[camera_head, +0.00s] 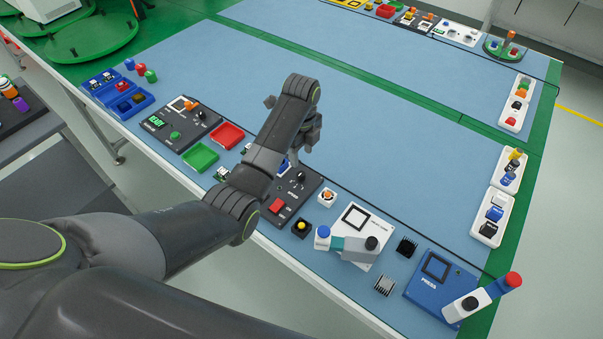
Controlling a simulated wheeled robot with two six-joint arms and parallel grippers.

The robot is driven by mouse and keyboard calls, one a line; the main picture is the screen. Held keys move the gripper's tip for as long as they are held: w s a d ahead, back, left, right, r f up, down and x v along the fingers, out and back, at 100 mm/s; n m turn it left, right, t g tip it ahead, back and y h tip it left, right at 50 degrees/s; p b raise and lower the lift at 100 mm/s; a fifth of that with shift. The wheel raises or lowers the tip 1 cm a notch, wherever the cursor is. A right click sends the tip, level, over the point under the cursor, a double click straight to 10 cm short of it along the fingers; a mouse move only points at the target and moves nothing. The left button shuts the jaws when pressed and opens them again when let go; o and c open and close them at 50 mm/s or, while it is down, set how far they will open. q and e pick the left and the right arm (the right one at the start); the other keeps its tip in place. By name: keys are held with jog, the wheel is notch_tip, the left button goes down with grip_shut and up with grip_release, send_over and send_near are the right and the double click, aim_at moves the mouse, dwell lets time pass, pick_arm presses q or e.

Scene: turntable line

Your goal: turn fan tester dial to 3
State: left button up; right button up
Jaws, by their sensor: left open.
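A dark panel (290,200), which looks like the fan tester, stands near the table's front edge. It carries a black dial (301,176) at its upper right and a red switch (277,205) at its lower left. The dial's setting is too small to read. My left arm covers the panel's left part. My left gripper (308,135) is open, above and beyond the panel, apart from the dial. It is partly hidden by its own wrist, and nothing shows in it. My right gripper is not in view.
A red tray (227,136) and a green tray (200,157) lie left of the panel. A dark box with a green display (157,121) stands farther left. A white press plate (354,222) and a blue press (431,290) stand right. The blue mat's middle (400,130) is clear.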

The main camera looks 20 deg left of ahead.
aim_at(301, 174)
pick_arm(q)
notch_tip(301, 174, down, 7)
jog(key=shift+f, duration=0.7)
